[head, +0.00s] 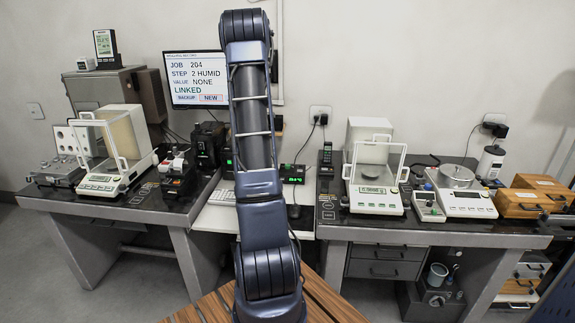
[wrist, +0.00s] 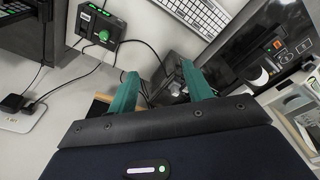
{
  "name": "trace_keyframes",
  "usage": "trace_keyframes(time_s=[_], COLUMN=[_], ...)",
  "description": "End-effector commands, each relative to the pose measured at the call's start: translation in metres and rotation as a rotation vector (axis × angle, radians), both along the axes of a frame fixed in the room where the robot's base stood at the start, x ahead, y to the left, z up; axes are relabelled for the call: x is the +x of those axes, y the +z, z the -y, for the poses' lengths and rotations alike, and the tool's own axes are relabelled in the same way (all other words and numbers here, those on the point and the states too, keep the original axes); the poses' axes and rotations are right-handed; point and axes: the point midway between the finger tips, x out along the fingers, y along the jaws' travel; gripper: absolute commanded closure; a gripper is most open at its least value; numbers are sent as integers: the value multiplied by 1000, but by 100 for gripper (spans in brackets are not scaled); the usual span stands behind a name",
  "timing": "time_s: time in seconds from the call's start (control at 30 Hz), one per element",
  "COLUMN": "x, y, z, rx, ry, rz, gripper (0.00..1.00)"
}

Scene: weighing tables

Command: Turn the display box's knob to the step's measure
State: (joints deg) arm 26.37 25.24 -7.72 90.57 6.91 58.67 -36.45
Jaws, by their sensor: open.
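The display box (wrist: 96,28) is a small black box with a lit green strip, in the upper left of the wrist view. Its round green knob (wrist: 103,36) faces up. In the head view a dark box with green digits (head: 292,173) shows just right of my arm, partly hidden by it. The monitor (head: 195,80) reads JOB 204, STEP 2 HUMID, VALUE NONE, LINKED. My gripper (wrist: 160,70) is open, its two teal fingers apart and empty. The knob lies beyond and left of the fingers, not touching them. My arm hides the gripper in the head view.
A small meter (head: 105,43) stands on a cabinet at the upper left. A keyboard (wrist: 200,14) lies near the display box, with cables around. Glass-shielded balances stand on the left table (head: 150,214) and right table (head: 440,237).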

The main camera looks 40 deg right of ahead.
Motion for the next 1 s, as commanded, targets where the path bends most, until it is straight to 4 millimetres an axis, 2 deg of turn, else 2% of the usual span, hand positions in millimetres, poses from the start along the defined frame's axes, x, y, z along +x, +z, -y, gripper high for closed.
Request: trace_keyframes(time_s=[0.03,0.3,0.5,0.6,0.8,1.0], x=[5,21,22,21,18,18], y=[-15,-86,-143,-166,-192,-206], z=[18,99,155,177,198,201], rx=[1,6,11,13,16,17], ry=[-2,10,23,29,38,39], rz=[-11,-55,-86,-99,-110,-112], gripper=[50,50,50,50,50,50])
